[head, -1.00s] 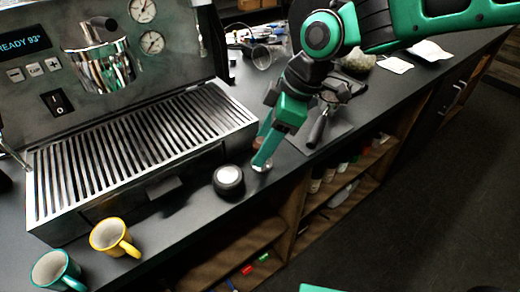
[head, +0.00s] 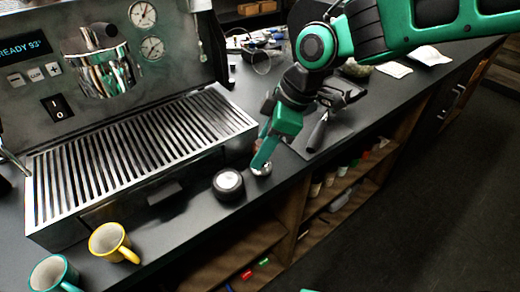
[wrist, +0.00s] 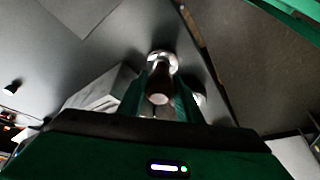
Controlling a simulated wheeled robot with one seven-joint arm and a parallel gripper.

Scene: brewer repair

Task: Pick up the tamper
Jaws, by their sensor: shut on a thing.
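The tamper shows in the wrist view as a dark rounded handle (wrist: 158,97) above a shiny metal base. In the head view only its metal base (head: 262,169) shows, at the counter's front edge; the fingers hide the handle. My gripper (head: 262,158) reaches down from the upper right with its green fingers around the tamper. In the wrist view my gripper (wrist: 160,100) has a finger on each side of the handle and is shut on it. I cannot tell whether the base touches the counter.
A round black puck-like object (head: 228,185) stands just left of the tamper. The espresso machine's drip tray (head: 140,150) lies behind. A yellow cup (head: 108,242) and a teal cup (head: 52,274) stand front left. A portafilter (head: 318,131) lies on a mat to the right.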

